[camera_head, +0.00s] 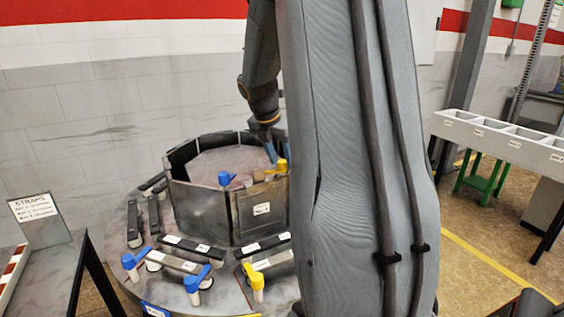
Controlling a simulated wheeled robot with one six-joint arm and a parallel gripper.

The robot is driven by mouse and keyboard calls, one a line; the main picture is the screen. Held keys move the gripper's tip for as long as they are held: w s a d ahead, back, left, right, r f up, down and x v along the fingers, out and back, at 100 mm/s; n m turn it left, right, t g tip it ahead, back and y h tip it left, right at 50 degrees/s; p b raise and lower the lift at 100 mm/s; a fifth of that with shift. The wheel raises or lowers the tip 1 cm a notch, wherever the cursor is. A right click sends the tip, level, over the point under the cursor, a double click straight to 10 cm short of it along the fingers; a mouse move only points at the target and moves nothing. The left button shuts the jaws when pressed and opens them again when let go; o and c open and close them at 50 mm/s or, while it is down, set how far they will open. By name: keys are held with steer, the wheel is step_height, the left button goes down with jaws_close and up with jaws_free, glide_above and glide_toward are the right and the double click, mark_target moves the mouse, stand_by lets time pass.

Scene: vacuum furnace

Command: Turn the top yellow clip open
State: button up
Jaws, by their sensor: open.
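The top yellow clip (281,165) sits at the upper rim of the dark panelled ring (200,208), partly hidden by my arm on its right. A second yellow clip (255,281) stands lower, at the front of the round base. My gripper (271,152) points down right beside the top yellow clip, on its left. Its blue fingertips are small and partly overlapped by the ring and clip, so I cannot tell whether they touch the clip. The gripper is open and appears empty.
Blue clips stand on the ring's rim (226,178) and around the round base (198,280). Dark labelled bars (186,243) lie around the base. A "STRAPS" sign (38,212) stands left. A grey compartment tray (500,140) is right. My arm hides the base's right side.

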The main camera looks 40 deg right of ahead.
steer(key=shift+x, duration=1)
steer(key=shift+c, duration=0.2)
steer(key=c, duration=1)
